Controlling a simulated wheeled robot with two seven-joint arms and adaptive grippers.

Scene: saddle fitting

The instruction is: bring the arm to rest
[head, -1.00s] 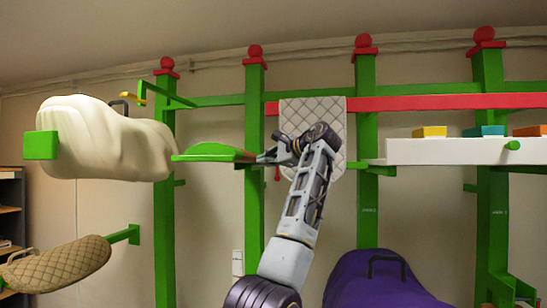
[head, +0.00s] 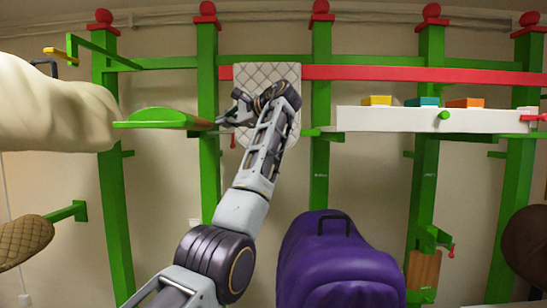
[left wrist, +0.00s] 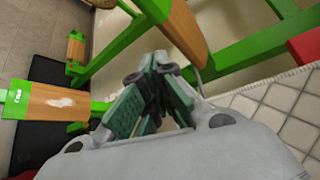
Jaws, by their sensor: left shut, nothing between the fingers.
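My left gripper (head: 228,119) is raised in front of the green rack, its fingers pointing left. It is shut and empty. In the left wrist view its fingers (left wrist: 150,95) meet at the tips. The fingers are close to the right end of a green-topped wooden bracket (head: 165,118); I cannot tell whether they touch it. A pale quilted pad (head: 268,74) hangs on the red rail behind the wrist, partly hidden by my arm. The pad also shows at the right of the left wrist view (left wrist: 285,115). My right gripper is not in view.
A cream padded form (head: 55,110) is at far left, above a tan quilted pad (head: 22,240). A purple saddle-like form (head: 338,265) stands low in front. A white shelf (head: 390,120) with coloured blocks is at right. Green posts (head: 207,180) stand along the wall.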

